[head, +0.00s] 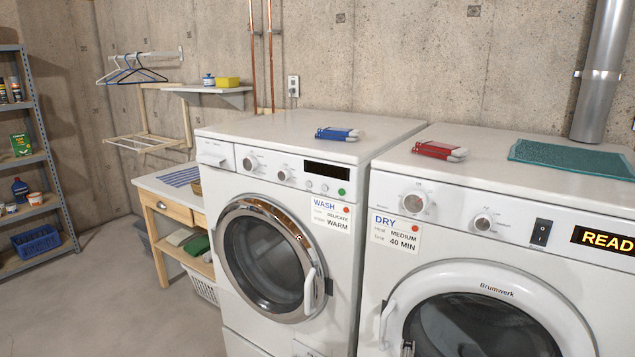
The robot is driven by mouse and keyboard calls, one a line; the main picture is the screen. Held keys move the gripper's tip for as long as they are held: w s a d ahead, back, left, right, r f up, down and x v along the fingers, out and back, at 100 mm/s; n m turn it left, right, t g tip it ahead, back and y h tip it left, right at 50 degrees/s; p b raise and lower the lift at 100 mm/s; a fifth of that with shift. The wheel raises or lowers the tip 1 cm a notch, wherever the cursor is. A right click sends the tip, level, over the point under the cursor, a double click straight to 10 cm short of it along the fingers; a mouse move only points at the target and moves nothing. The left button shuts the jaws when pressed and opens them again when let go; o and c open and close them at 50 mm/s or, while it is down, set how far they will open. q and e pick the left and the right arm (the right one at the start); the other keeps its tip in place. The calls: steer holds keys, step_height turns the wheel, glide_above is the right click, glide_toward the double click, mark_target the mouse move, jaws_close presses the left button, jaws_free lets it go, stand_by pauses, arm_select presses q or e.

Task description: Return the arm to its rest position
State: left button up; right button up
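Neither of my arms nor grippers can be made out in the head view. The white washer (272,215) stands in the middle with its round door shut and a dark display. Its card reads WASH, DELICATE, WARM. The white dryer (500,230) stands to its right, and its lit display (605,240) shows "READ", cut off by the picture edge. The dryer's card reads DRY, MEDIUM, 40 MIN. Its round door (485,320) appears shut, with the lower part out of frame. A small grey piece at the bottom edge by the dryer door is too small to identify.
A blue clip-like item (338,134) lies on the washer. A red one (440,151) and a teal cloth (573,158) lie on the dryer. A wooden table (165,205), a wall shelf (205,89) and a metal rack (35,150) stand left. The floor at lower left is clear.

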steer(key=s+d+f+m+g+y, duration=0.15)
steer(key=s+f+m, duration=0.3)
steer(key=s, duration=0.45)
steer(key=s+f+m+g+y, duration=0.1)
steer(key=s+f+m+g, duration=0.3)
steer(key=s, duration=0.6)
steer(key=s+d+f+m+g+y, duration=0.15)
steer(key=s+f+m, duration=0.3)
steer(key=s, duration=0.45)
step_height(320, 180, down, 28)
steer(key=s+a, duration=0.1)
steer(key=s, duration=0.1)
arm_select(q)
steer(key=shift+f+b, duration=0.75)
steer(key=shift+f, duration=0.05)
arm_select(e)
steer(key=s+d+f+g, duration=0.1)
steer(key=s+d+f, duration=0.2)
steer(key=s+f, duration=1.3)
steer(key=shift+s+f+n+g, duration=0.3)
steer(key=shift+s+g, duration=0.1)
steer(key=shift+s, duration=0.3)
arm_select(q)
steer(key=shift+c, duration=0.6)
arm_select(e)
steer(key=shift+c, duration=0.5)
